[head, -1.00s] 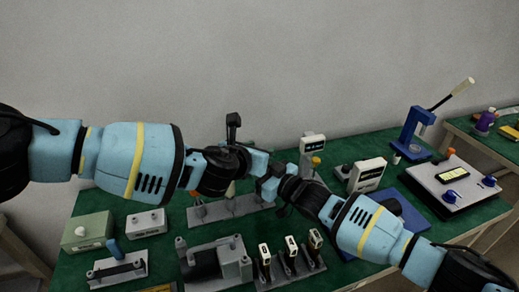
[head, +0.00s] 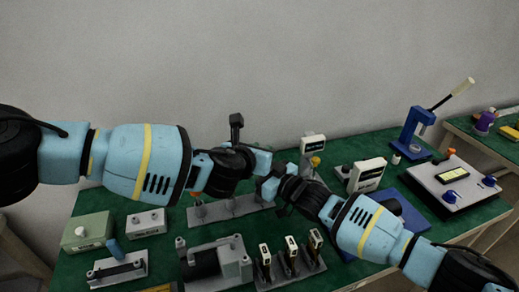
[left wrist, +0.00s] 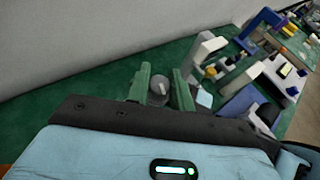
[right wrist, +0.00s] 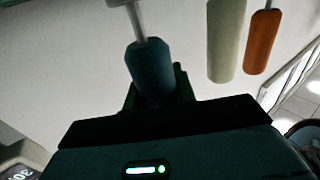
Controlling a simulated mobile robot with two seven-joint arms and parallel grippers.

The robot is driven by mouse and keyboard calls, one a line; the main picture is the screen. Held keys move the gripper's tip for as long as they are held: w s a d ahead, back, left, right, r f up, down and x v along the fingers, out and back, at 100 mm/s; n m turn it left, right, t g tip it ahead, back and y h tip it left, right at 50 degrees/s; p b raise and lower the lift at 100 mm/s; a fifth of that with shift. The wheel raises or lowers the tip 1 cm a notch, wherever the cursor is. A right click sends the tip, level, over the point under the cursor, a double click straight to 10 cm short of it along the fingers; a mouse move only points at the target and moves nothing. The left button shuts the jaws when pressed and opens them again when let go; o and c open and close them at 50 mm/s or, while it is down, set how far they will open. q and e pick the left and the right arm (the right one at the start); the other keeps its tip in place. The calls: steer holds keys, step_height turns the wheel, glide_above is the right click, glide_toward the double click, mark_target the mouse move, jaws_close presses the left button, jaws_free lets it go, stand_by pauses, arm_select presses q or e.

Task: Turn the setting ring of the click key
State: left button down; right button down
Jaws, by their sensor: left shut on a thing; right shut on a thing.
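The click key's dark blue handle (right wrist: 150,72) shows in the right wrist view with a thin grey shaft running up from it. My right gripper (head: 268,183) is shut on this handle. In the left wrist view a dark grey round end (left wrist: 158,89), apparently the setting ring, lies between the green fingers of my left gripper (left wrist: 161,82). That gripper is shut on it. In the head view my left gripper (head: 262,162) is just above and behind the right one. The grippers and wrists hide most of the key there.
A grey rack (head: 240,206) stands below the grippers. Orange (right wrist: 262,42) and pale (right wrist: 225,40) handles are close behind the key. A display unit (head: 313,145) and a white meter (head: 367,175) stand to the right. Three small upright blocks (head: 291,250) stand in front.

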arm_select(q)
steer(key=shift+n+t+y, duration=0.5)
steer(key=shift+n+y, duration=1.3)
steer(key=shift+y, duration=0.4)
steer(key=c, duration=1.2)
jaws_free()
steer(key=shift+c, duration=0.2)
steer(key=v, duration=1.2)
steer(key=shift+r, duration=0.1)
